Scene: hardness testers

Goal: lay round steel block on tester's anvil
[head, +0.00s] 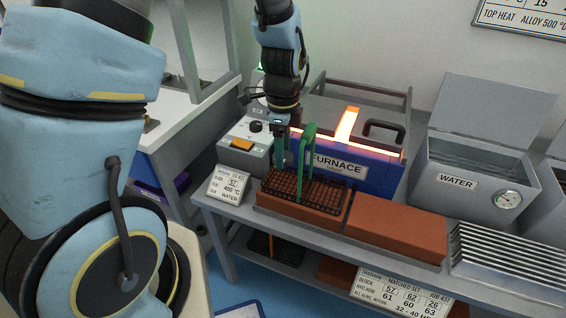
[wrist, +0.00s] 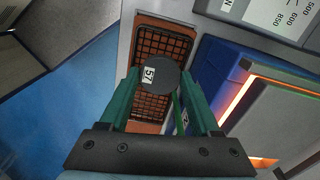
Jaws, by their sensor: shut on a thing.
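A dark round steel block (wrist: 168,72) with a white label reading 57 is between the fingertips of my gripper (wrist: 160,82) in the wrist view. My gripper is shut on it. In the head view my gripper (head: 283,155) hangs at the left end of a black wire basket (head: 318,190), beside its green handle (head: 308,135). The wrist view shows the basket (wrist: 175,45) below the block; the gap between them is hard to judge. I cannot make out a hardness tester or its anvil in either view.
The furnace (head: 375,172) glows orange behind the basket, with a control box (head: 245,145) on its left. A bare brick slab (head: 395,228), a ribbed rack (head: 505,265) and the water tank (head: 470,170) stand to the right. A sign card (head: 228,184) stands at the bench's left end.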

